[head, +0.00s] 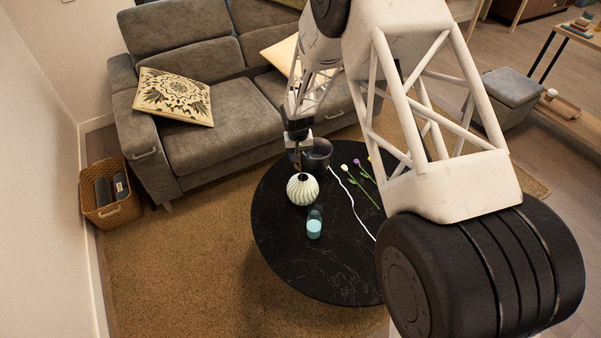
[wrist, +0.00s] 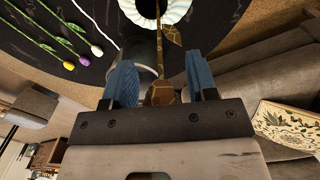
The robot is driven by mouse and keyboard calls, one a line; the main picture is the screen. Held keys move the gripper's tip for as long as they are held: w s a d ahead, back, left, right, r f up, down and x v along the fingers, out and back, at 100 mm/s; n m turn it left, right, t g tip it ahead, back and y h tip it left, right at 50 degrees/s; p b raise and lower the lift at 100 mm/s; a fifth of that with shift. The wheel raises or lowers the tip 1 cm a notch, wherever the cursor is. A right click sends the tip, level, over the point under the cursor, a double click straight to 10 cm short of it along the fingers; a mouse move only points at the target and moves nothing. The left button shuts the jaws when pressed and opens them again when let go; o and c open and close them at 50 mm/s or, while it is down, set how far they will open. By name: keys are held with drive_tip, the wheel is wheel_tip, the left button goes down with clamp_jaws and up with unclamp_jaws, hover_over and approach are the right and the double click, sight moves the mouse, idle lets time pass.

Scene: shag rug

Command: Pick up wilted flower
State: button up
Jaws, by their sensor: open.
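The wilted flower (wrist: 170,36), brown and drooping, stands in the pale ribbed vase (head: 303,189). The vase rim also shows at the top of the wrist view (wrist: 127,8). In the wrist view, my gripper (wrist: 160,64) is open, with one blue finger on each side of the flower's stem and brown head. A visible gap remains between each finger and the flower. In the head view, my gripper (head: 299,143) is just above the vase, and the flower there is small and hard to make out.
A grey sofa (head: 215,125) stands behind.

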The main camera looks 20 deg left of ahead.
idle(0.4)
clamp_jaws()
drive_tip(key=shift+r, duration=0.1)
wheel_tip(320, 180, up, 18)
idle(1.0)
idle(0.5)
